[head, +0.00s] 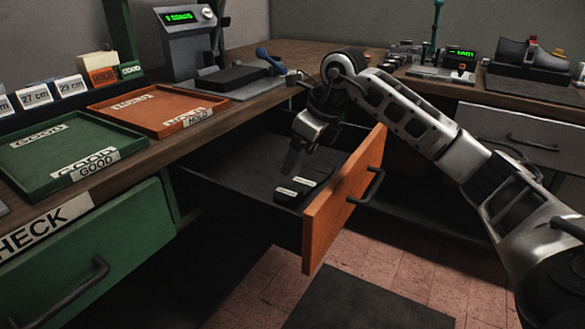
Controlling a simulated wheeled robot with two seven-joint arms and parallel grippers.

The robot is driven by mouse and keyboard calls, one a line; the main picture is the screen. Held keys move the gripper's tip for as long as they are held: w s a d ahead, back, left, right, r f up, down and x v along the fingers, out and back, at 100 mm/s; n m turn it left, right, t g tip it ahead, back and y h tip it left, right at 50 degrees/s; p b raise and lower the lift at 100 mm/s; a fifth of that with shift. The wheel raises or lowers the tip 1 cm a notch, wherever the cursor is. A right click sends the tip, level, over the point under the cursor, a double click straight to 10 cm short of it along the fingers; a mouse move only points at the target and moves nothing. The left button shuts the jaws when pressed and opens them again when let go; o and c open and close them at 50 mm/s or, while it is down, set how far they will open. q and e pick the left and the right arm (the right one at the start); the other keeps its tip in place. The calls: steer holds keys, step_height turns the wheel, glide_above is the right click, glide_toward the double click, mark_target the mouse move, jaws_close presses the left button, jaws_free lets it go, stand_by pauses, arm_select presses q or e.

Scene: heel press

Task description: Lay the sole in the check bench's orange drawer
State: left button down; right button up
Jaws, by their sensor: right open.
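The orange drawer (340,200) of the check bench is pulled open, with an orange front, a black handle and a dark inside. Dark sole-like shapes (291,198) with two small white labels lie on the drawer floor near the front; I cannot tell whether they are one sole or two. My right gripper (296,162) reaches over the drawer from the right, pointing down. It is open, its fingertips just above and left of these shapes. Its dark fingers blend into the drawer, and contact is unclear. My left gripper is out of view.
A green tray (20,168) and an orange tray (120,104) sit on the bench left of the drawer. A device with a green display (182,45) stands behind. A closed green drawer (120,232) is at lower left. Another bench with a dark shoe (522,57) is at right.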

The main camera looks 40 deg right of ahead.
steer(key=shift+v, duration=1.6)
